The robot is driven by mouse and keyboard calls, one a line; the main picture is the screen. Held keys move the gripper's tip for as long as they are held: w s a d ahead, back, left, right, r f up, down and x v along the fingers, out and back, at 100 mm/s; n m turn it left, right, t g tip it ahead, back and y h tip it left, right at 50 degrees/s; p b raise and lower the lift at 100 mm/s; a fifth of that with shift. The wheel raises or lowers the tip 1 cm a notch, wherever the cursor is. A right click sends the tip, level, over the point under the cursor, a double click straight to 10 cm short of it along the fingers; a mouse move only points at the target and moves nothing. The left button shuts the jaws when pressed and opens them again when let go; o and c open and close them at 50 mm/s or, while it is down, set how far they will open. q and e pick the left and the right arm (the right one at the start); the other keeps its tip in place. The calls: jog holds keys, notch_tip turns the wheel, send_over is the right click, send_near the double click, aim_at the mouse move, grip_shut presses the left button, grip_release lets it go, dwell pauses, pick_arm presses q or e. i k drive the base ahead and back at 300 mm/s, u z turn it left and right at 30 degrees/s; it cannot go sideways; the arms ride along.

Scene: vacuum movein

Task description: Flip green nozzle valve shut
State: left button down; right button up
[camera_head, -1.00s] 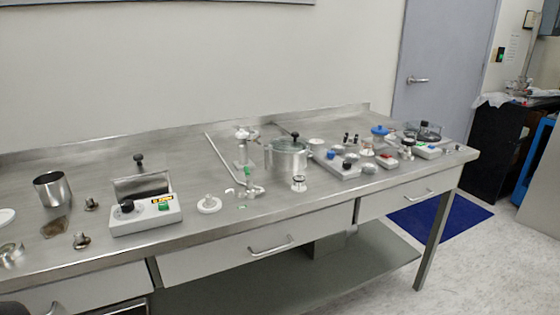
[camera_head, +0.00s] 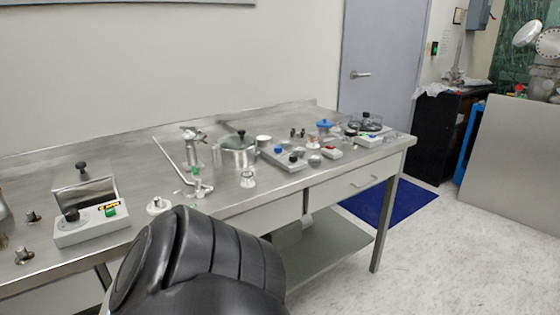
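The green nozzle valve shows as a small green handle (camera_head: 195,170) on the metal nozzle fitting near the front edge of the steel bench, left of the glass-lidded metal pot (camera_head: 237,153). A thin metal tube (camera_head: 172,163) slants from the back of the bench down to this fitting. The handle is too small to tell its exact angle. Neither of my grippers is in view. A black ribbed part of my arm fills the bottom middle and hides some of the bench's front.
A white box with a dark knob and green switch (camera_head: 100,220) stands at left on the steel bench (camera_head: 290,112). A white round piece (camera_head: 158,205) is near the front edge. Several small parts and a blue-topped item (camera_head: 324,125) stand at right.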

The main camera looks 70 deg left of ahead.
aim_at(197, 180)
jog(key=z, duration=0.05)
jog(key=k, duration=1.25)
jog(key=u, duration=0.05)
